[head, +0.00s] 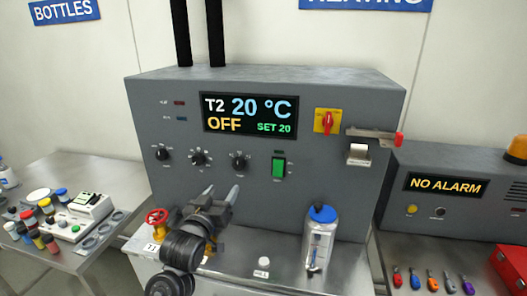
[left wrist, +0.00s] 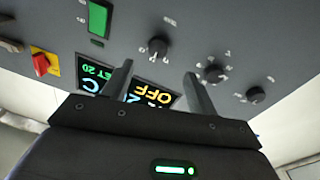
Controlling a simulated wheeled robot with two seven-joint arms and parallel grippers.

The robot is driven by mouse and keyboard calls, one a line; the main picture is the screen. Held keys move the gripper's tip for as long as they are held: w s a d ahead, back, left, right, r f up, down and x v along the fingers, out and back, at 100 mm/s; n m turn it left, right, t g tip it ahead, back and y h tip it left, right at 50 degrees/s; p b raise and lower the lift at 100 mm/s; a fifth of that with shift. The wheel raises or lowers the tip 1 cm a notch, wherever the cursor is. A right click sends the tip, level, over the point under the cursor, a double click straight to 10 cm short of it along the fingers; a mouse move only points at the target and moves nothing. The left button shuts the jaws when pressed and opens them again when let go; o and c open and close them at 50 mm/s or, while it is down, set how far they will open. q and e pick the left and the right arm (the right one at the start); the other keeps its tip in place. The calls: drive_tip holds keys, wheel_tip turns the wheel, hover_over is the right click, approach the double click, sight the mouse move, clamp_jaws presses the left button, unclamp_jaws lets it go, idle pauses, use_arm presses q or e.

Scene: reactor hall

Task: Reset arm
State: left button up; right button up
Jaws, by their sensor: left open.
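My left gripper (head: 219,194) is in front of the grey heater cabinet (head: 290,200), below its row of black knobs, with its fingers pointing up toward the panel. The two fingers stand apart with nothing between them. In the left wrist view, the open fingers of my left gripper (left wrist: 159,72) show against the cabinet front, seen upside down, with the display (left wrist: 150,98) partly hidden behind them. I cannot tell how far the fingertips are from the panel. My right gripper is not in view.
A red valve wheel (head: 157,216) is just left of my left gripper. A blue-capped bottle (head: 320,236) stands to its right on the shelf. A green switch (head: 279,167) and a red-handled lever (head: 375,134) are on the cabinet. A side table (head: 95,170) holds vials.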

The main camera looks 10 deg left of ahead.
use_arm(q)
drive_tip(key=s+a+f+g+y, duration=0.1)
drive_tip(key=s+f+g, duration=0.2)
drive_tip(key=s+f, duration=0.45)
drive_tip(key=s+a+f+g, duration=0.1)
drive_tip(key=s+f+g, duration=0.3)
drive_tip(key=f, duration=0.6)
drive_tip(key=s+a+f+m+g+y, duration=0.1)
drive_tip(key=s+f+g, duration=0.4)
drive_tip(key=s, duration=0.8)
drive_tip(key=s+a+f+m+g, duration=0.1)
drive_tip(key=s+f+m+g, duration=0.15)
drive_tip(key=s+f, duration=0.85)
drive_tip(key=s+f+g+b, duration=0.2)
drive_tip(key=s+f+b, duration=0.15)
drive_tip(key=f, duration=2.25)
drive_tip(key=s+a+f+b, duration=0.1)
drive_tip(key=s+a+f, duration=0.2)
drive_tip(key=s+f, duration=1.3)
drive_tip(key=shift+s+f+g, duration=0.2)
drive_tip(key=shift+f+g, duration=0.15)
drive_tip(key=shift+g, duration=0.1)
